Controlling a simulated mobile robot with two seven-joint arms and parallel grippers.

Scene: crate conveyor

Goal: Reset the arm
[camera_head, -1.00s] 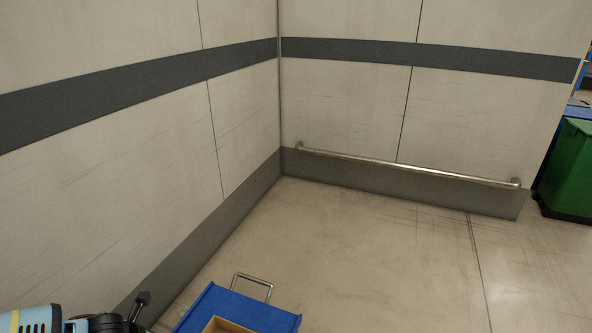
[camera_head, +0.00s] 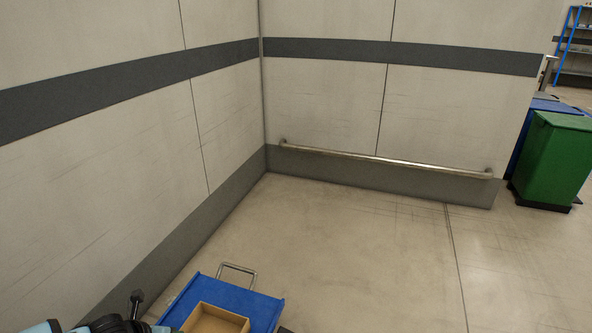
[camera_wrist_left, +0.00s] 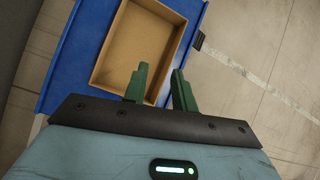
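My left gripper (camera_wrist_left: 158,85) shows in the left wrist view with its two green fingers spread apart and nothing between them. It is over the right part of an open, empty brown box (camera_wrist_left: 133,42). In the head view, part of my left arm shows at the bottom left corner; its gripper cannot be made out there. My right arm and gripper are not in view.
The brown box (camera_head: 214,322) sits on a blue cart (camera_head: 222,294) with a metal handle (camera_head: 238,275). Walls meet in a corner ahead, with a metal rail (camera_head: 385,160) low on the right wall. Green (camera_head: 550,160) and blue bins stand at far right. The floor between is clear.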

